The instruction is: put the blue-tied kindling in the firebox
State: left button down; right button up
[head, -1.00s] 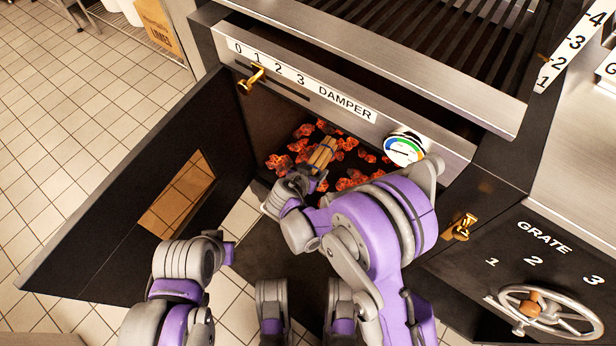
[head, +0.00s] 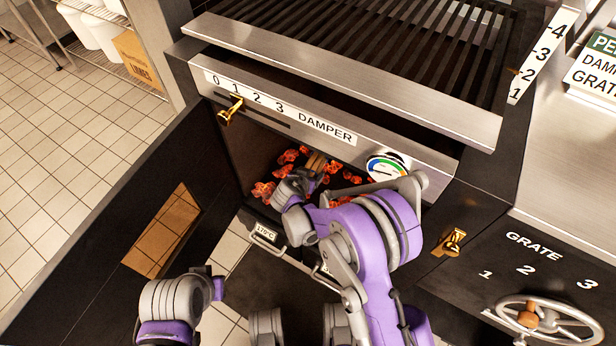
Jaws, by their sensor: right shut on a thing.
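The kindling (head: 316,162), a small bundle of tan sticks, is over the glowing coals (head: 287,157) inside the open firebox (head: 248,160). My right gripper (head: 309,177) is shut on the bundle's near end, inside the firebox mouth. My gripper and wrist hide much of the bundle, and its tie is hard to make out now. I cannot tell whether the bundle touches the coals. My left arm's end (head: 217,287) is low at the left, in front of the open door; its fingers do not show clearly.
The firebox door (head: 110,235) stands open to the left. The damper panel (head: 325,130) with its brass lever (head: 230,110) and a round gauge (head: 387,167) is just above the opening. The grate wheel (head: 545,318) is at the lower right.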

jog(key=o, duration=1.6)
jog(key=shift+c, duration=0.2)
jog(key=p+v, duration=0.3)
jog(key=v, duration=0.7)
jog(key=shift+s+r, duration=0.2)
jog(key=shift+s, duration=0.15)
jog(key=shift+s+a, duration=0.1)
jog(key=shift+a, duration=0.05)
